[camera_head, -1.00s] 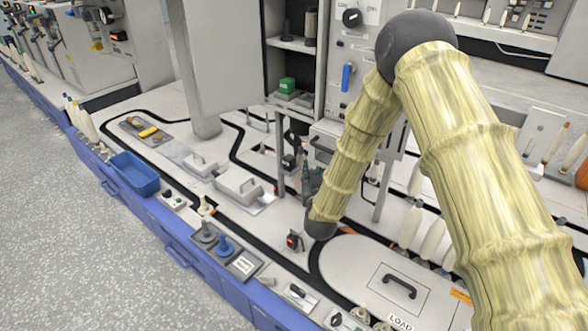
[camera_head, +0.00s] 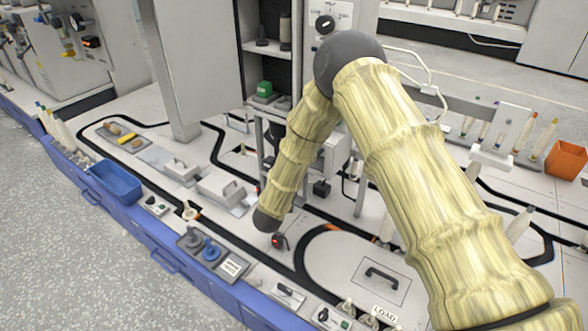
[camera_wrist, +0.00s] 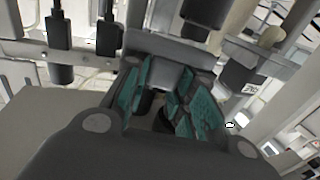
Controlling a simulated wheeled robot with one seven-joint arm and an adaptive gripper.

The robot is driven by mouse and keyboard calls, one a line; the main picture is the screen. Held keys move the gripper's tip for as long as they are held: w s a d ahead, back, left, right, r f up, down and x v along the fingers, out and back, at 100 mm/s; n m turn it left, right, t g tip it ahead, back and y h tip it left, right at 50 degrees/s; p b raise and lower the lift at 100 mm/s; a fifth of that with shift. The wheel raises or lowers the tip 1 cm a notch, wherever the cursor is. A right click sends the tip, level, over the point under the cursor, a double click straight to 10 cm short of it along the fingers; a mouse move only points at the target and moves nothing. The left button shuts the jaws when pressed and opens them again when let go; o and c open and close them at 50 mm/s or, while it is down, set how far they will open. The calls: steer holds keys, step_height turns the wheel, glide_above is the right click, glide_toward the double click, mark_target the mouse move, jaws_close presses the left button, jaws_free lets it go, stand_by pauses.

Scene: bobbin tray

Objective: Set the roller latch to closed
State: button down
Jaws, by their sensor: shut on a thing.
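My gripper (camera_wrist: 165,85) shows in the wrist view with its two teal-padded fingers close together. A grey piece (camera_wrist: 172,76) sits between the pads, and the fingers are shut on it. It appears to be part of the roller latch, but its shape and setting are mostly hidden by the fingers. A grey bar lies just beyond the fingertips. In the head view my forearm comes down to a dark joint above the bench, and the gripper cannot be made out clearly there. I cannot pick out the latch in the head view.
Dark cylinders (camera_wrist: 58,45) hang at the left of the wrist view. In the head view a blue bin (camera_head: 116,180) stands at the bench's left edge. A tall grey cabinet panel (camera_head: 195,60) rises behind the bench. An orange box (camera_head: 566,160) stands at the right.

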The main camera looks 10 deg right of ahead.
stand_by(0.3)
steer(key=c, duration=1.4)
jaws_free()
steer(key=shift+c, duration=0.2)
steer(key=v, duration=0.8)
steer(key=shift+c, duration=0.4)
